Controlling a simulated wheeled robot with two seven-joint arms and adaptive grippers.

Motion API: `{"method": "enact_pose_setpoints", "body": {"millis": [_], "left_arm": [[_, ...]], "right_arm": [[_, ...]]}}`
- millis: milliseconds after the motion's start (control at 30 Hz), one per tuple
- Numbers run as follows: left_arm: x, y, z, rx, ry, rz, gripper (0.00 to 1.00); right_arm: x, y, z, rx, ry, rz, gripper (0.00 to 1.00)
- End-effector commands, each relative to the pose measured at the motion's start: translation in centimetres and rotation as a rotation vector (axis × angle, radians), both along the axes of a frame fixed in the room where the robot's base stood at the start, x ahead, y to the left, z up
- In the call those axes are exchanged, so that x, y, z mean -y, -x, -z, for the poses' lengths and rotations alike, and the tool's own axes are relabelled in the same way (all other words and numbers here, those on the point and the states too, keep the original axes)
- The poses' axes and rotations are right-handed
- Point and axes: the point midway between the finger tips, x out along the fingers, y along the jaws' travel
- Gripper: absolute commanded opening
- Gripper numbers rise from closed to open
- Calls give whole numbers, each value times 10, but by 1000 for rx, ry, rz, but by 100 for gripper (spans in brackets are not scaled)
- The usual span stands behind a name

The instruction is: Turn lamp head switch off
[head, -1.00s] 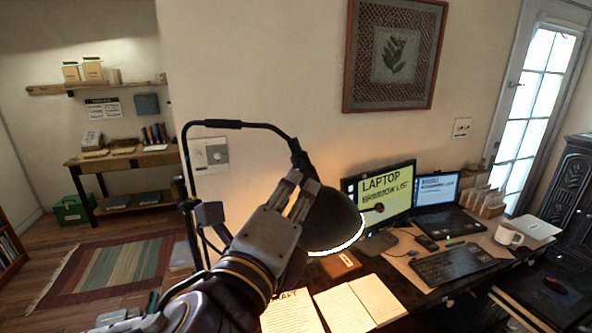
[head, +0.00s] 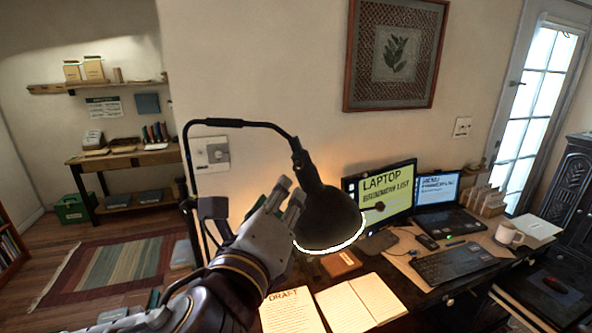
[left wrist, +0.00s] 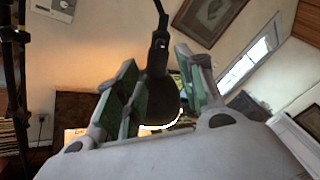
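The black desk lamp head (head: 328,222) hangs from a thin bent arm over the desk, with a bright white ring lit along its lower rim. It also shows in the left wrist view (left wrist: 162,98), between the fingers in the picture. My left gripper (head: 288,197) is at the left side of the lamp head, fingers pointing up. In the left wrist view the gripper (left wrist: 164,92) has its green-padded fingers apart, with nothing clasped. I cannot make out a switch on the lamp head. My right gripper is not in view.
A lit monitor (head: 386,196), a laptop (head: 437,192), a keyboard (head: 456,262) and a white mug (head: 508,236) stand right of the lamp. Open pages (head: 362,303) lie below it. A wall switch plate (head: 211,154) is behind the lamp arm.

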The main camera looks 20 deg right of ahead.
Motion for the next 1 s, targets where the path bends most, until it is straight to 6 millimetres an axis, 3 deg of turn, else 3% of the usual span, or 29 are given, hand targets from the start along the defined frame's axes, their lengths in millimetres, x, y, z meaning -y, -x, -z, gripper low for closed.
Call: {"method": "enact_pose_setpoints", "body": {"millis": [1000], "left_arm": [[48, -88, -2, -1, 1, -1, 38]], "right_arm": [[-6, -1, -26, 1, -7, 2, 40]]}}
